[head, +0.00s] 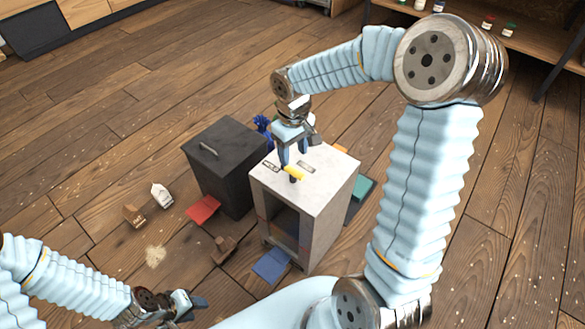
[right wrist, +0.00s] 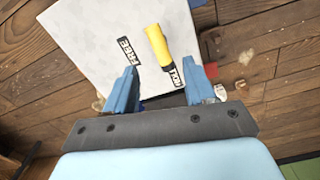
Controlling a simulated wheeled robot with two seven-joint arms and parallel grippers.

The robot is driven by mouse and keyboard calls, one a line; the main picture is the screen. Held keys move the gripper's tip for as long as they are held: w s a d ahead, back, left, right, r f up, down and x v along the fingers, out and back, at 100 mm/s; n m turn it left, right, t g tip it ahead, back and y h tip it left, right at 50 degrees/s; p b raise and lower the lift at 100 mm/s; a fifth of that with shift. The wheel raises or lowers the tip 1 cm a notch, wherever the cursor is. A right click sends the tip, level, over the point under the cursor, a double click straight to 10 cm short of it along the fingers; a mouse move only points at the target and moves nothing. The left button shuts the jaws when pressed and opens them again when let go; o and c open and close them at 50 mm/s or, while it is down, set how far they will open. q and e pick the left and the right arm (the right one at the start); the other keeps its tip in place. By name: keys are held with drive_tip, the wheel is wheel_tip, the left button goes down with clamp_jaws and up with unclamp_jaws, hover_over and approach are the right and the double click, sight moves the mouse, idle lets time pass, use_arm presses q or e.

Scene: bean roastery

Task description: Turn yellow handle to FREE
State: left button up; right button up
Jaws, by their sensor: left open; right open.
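The yellow handle (head: 294,173) is on the pale top of a box-like stand (head: 325,180). In the right wrist view the yellow handle (right wrist: 158,45) has a black end beside the label that seems to read HOLD (right wrist: 175,73). The FREE label (right wrist: 129,51) lies to its left, apart from the handle. My right gripper (head: 293,158) is open and points down over the stand top. Its fingers (right wrist: 160,87) are on either side of the handle's line, just short of its black end, with nothing between them. My left gripper (head: 190,304) is open and empty at lower left, low over the floor.
A dark bin (head: 222,165) with a handle stands left of the stand. Red (head: 203,209), blue (head: 271,265) and teal (head: 360,195) flat pieces lie around. Small blocks (head: 161,194) and a pale spill (head: 155,256) are on the wooden floor. A shelf stands at the upper right.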

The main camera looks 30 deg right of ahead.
sight(293, 169)
wheel_tip(293, 169, down, 9)
drive_tip(key=shift+s+f, duration=0.1)
drive_tip(key=shift+c, duration=0.3)
clamp_jaws()
